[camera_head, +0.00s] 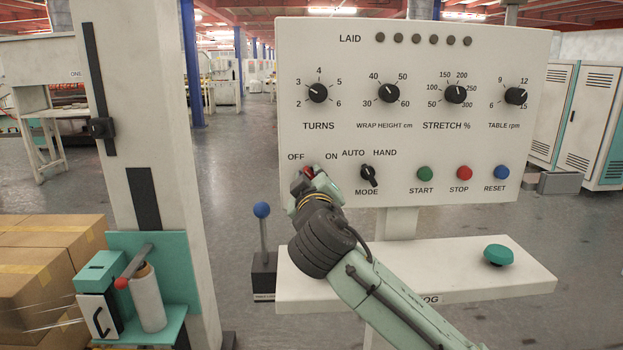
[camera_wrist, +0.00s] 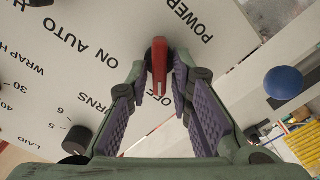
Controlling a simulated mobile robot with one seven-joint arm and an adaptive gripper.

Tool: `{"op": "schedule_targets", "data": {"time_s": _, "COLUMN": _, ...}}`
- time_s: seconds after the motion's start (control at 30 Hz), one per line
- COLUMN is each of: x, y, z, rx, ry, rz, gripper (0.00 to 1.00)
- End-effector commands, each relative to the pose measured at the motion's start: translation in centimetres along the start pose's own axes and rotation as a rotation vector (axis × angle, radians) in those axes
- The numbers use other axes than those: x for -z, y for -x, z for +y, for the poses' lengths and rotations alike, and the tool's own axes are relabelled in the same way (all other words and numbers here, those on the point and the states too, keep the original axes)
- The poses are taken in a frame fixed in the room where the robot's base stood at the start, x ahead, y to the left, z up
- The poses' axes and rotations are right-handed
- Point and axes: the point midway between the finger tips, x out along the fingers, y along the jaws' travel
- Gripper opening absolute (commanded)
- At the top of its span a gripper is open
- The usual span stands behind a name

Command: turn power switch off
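The red power switch (camera_wrist: 159,66) is on the white control panel (camera_head: 420,110). In the wrist view it stands between the fingertips of my gripper (camera_wrist: 160,72), with a small gap on each side. My gripper is open around it and does not appear to touch it. In the head view my gripper (camera_head: 306,174) is at the panel, just below the OFF and ON labels, and a bit of red shows there. My gripper and arm hide most of the switch in that view.
The black MODE knob (camera_head: 369,175) is close to the right of my gripper. Green START (camera_head: 424,173), red STOP (camera_head: 463,172) and blue RESET (camera_head: 502,172) buttons are farther right. A blue-knobbed lever (camera_head: 262,211) stands to the left.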

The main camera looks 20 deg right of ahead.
Motion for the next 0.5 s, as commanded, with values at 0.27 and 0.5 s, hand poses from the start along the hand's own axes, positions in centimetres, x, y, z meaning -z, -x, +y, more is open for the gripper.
{"op": "schedule_targets", "data": {"time_s": 0.27, "x": 0.0, "y": 0.02, "z": 0.01, "rx": 0.0, "ry": 0.0, "rz": 0.0, "gripper": 0.0}}
{"op": "schedule_targets", "data": {"time_s": 0.5, "x": 0.0, "y": 0.02, "z": 0.01, "rx": 0.0, "ry": 0.0, "rz": 0.0, "gripper": 0.0}}
